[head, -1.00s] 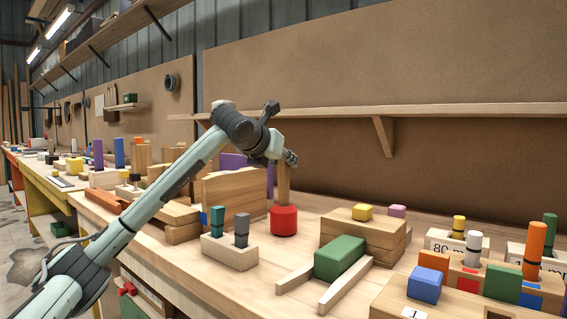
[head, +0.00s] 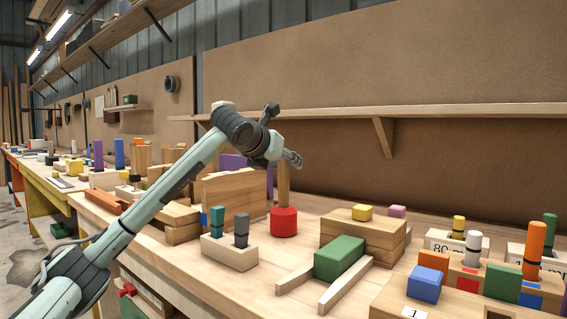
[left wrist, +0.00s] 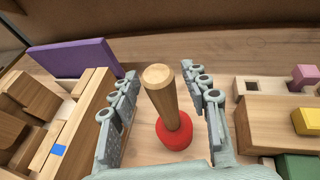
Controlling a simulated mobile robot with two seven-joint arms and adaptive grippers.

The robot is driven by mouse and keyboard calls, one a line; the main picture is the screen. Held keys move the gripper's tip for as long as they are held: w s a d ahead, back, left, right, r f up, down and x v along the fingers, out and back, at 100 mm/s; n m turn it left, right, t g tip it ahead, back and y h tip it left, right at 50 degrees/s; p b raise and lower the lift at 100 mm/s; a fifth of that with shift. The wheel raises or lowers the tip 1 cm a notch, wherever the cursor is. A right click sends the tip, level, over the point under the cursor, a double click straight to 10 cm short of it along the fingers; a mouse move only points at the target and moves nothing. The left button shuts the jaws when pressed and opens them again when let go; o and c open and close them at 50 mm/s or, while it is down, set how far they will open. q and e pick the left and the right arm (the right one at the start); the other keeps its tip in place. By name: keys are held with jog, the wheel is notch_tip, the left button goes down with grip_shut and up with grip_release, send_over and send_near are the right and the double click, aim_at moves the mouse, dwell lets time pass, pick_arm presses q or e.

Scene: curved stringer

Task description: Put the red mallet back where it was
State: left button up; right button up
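The red mallet (head: 284,221) stands upright on the workbench, its red head down and its wooden handle pointing up. In the left wrist view the mallet (left wrist: 174,132) stands between the two fingers, with a gap on each side. My left gripper (head: 291,159) is open at the top of the handle in the head view. It also shows in the left wrist view (left wrist: 160,95) with its fingers spread around the handle and not touching it. My right gripper is not in view.
A wooden holder (head: 229,252) with two dark pegs stands left of the mallet. Stacked wooden blocks (head: 362,232) with a yellow block on top and a green block (head: 339,258) stand to the right. A purple board (left wrist: 72,57) is behind. A shelf (head: 450,113) runs above.

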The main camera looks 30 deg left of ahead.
pick_arm(q)
jog(key=shift+r, duration=0.1)
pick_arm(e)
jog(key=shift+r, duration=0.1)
pick_arm(q)
jog(key=v, duration=1.2)
jog(key=shift+b, duration=0.35)
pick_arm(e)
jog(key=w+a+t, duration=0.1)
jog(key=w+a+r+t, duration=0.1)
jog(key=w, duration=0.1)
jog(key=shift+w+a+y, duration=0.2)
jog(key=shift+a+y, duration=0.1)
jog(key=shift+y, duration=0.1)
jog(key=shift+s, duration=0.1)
